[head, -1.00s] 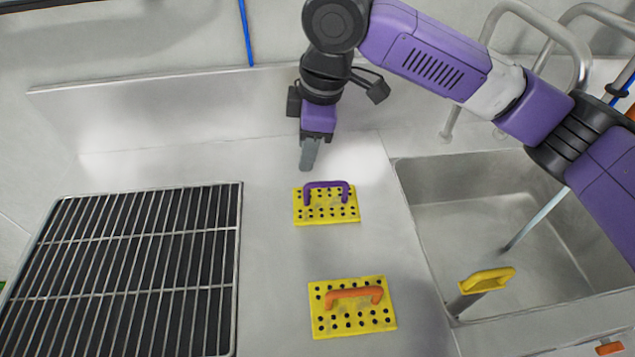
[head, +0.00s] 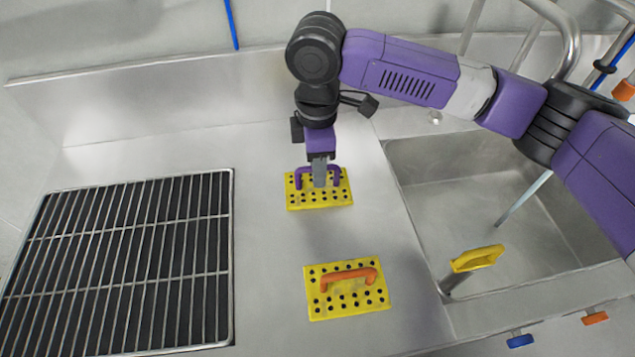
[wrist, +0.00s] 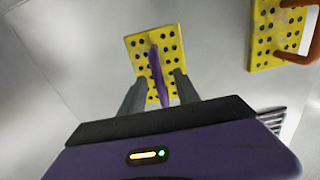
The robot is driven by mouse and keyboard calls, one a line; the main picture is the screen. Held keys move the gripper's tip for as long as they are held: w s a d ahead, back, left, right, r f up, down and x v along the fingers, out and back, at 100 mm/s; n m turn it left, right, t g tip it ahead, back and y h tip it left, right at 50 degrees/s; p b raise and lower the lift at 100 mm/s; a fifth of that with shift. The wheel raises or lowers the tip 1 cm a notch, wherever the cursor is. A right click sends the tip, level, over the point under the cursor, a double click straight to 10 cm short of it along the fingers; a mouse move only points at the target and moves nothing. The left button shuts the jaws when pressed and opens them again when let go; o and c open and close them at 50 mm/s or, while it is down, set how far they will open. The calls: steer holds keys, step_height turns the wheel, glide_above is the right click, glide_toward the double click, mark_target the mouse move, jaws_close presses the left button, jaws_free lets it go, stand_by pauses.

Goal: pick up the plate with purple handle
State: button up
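The plate with purple handle (head: 333,197) is a yellow plate with black holes, lying flat on the steel counter. Its purple handle (head: 301,178) arches over it. My gripper (head: 319,184) is right at the handle, pointing down. In the wrist view my gripper (wrist: 157,92) has its two grey fingers apart, with the purple handle (wrist: 157,72) running between them over the yellow plate (wrist: 135,55). The fingers do not appear closed on the handle. In the head view the gripper hides the middle of the handle.
A similar yellow plate with orange handle (head: 347,305) lies nearer the front. A black grate with metal bars (head: 130,265) is at left. A steel sink (head: 450,215) is at right, with a yellow-handled tool (head: 478,259) at its edge.

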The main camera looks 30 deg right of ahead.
steer(key=shift+f, duration=0.3)
jaws_close()
steer(key=shift+r, duration=0.1)
stand_by(1.1)
